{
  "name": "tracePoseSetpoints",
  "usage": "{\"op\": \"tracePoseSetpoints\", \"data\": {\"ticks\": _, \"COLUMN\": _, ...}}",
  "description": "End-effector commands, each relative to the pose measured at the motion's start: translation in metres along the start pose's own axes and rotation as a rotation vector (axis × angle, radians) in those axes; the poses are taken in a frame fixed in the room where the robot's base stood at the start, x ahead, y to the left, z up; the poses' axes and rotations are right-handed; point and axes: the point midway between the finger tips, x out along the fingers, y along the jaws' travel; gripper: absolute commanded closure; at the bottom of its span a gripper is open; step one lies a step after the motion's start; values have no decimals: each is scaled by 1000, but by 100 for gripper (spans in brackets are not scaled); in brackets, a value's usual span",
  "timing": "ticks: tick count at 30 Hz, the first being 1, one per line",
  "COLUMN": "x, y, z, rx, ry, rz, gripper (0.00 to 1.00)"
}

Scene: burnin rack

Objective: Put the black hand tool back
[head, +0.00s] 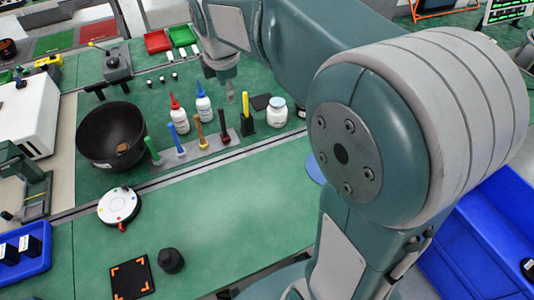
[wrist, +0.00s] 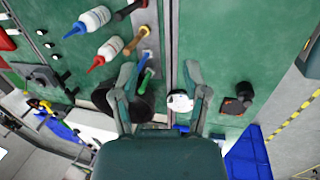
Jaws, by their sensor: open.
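A row of upright hand tools stands in a grey rack (head: 190,152) on the green bench. A dark, nearly black tool (head: 223,127) is at the right end of the row; its dark end shows in the wrist view (wrist: 130,9). To its left are orange (head: 199,131), blue (head: 176,139) and green (head: 152,150) tools. A squat black object (head: 170,260) stands on the bench near the front, and also shows in the wrist view (wrist: 240,98). My gripper (wrist: 159,72) is open and empty in the wrist view. In the head view its fingers are small and indistinct.
A black bowl (head: 110,135), two white bottles (head: 180,122) and a white jar (head: 277,113) stand around the rack. A yellow tool (head: 245,105) stands in a black holder. A round white dial (head: 119,206) and orange-cornered black pad (head: 132,277) lie nearer. The middle front bench is clear.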

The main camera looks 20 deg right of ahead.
Motion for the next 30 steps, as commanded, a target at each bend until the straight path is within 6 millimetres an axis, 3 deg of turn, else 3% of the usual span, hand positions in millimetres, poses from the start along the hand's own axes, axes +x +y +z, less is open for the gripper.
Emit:
{"op": "tracePoseSetpoints", "data": {"ticks": 3, "x": -24, "y": -38, "z": 4, "rx": 265, "ry": 20, "rz": 47, "gripper": 41}}
{"op": "tracePoseSetpoints", "data": {"ticks": 9, "x": -45, "y": -102, "z": 7, "rx": 718, "ry": 75, "rz": 103, "gripper": 41}}
{"op": "tracePoseSetpoints", "data": {"ticks": 18, "x": -45, "y": -192, "z": 8, "rx": 1354, "ry": 201, "rz": 150, "gripper": 41}}
{"op": "tracePoseSetpoints", "data": {"ticks": 24, "x": -38, "y": -216, "z": 8, "rx": 1552, "ry": 248, "rz": 152, "gripper": 41}}
{"op": "tracePoseSetpoints", "data": {"ticks": 30, "x": -38, "y": -217, "z": 7, "rx": 1567, "ry": 250, "rz": 150, "gripper": 41}}
